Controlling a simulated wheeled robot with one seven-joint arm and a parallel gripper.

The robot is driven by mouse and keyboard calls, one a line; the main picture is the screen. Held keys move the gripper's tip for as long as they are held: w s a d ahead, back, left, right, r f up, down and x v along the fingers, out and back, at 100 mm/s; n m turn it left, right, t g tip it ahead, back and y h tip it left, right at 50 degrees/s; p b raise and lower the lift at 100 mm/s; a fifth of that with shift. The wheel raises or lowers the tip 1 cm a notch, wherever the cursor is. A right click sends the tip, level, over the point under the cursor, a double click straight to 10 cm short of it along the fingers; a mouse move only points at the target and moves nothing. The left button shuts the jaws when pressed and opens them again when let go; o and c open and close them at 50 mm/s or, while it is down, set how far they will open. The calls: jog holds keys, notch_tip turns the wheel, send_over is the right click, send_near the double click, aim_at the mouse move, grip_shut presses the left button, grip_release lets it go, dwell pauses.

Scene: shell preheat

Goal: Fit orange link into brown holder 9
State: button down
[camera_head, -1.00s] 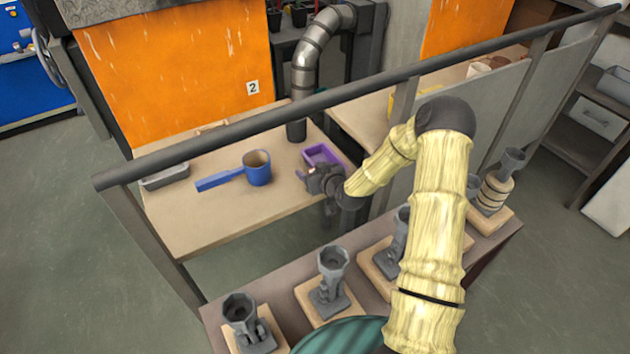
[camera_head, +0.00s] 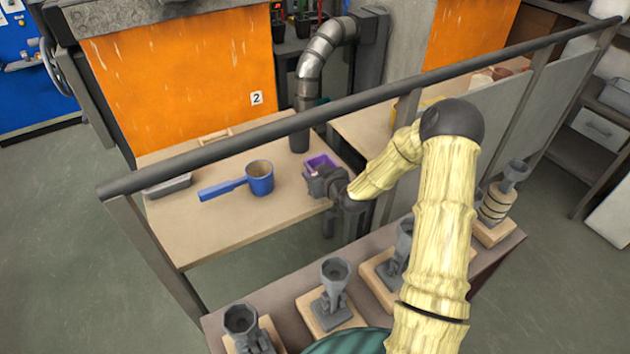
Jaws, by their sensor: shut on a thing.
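I cannot make out an orange link or a brown holder marked 9 in this view. My gripper (camera_head: 321,180) is dark grey and low over the wooden bench beyond the rail. It is at the near side of a small purple tray (camera_head: 318,162) and covers part of it. The jaws are closed at the tray's near edge; the fingertips are small and partly hidden. The tray looks open-topped, and its contents are not clear.
A blue long-handled cup (camera_head: 260,180) stands left on the bench (camera_head: 215,225). A dark rail (camera_head: 230,134) crosses between me and the bench. Several grey cup-topped fixtures (camera_head: 335,275) stand on wooden blocks on the near table. A metal pipe (camera_head: 315,60) rises behind the bench.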

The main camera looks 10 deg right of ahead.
notch_tip(320, 180, up, 7)
jog(key=shift+r+p, duration=0.1)
jog(key=shift+p, duration=0.2)
dwell(0.5)
jog(key=shift+s+r+p, duration=0.2)
jog(key=shift+r+p, duration=0.25)
jog(key=shift+p, duration=0.65)
jog(key=r+p, duration=0.1)
jog(key=p, duration=0.2)
jog(key=shift+s, duration=0.4)
jog(key=s+p, duration=0.1)
jog(key=p, duration=0.1)
jog(key=r+p, duration=0.1)
jog(key=p, duration=0.2)
jog(key=shift+s+r+m+h, duration=0.2)
jog(key=shift+s+m+h, duration=0.1)
jog(key=shift+s+h, duration=0.1)
jog(key=s+r+m+h+p, duration=0.3)
jog(key=s+r+p, duration=0.8)
jog(key=p, duration=1.4)
jog(key=s, duration=0.3)
jog(key=shift+d+t, duration=0.2)
jog(key=shift+t, duration=0.2)
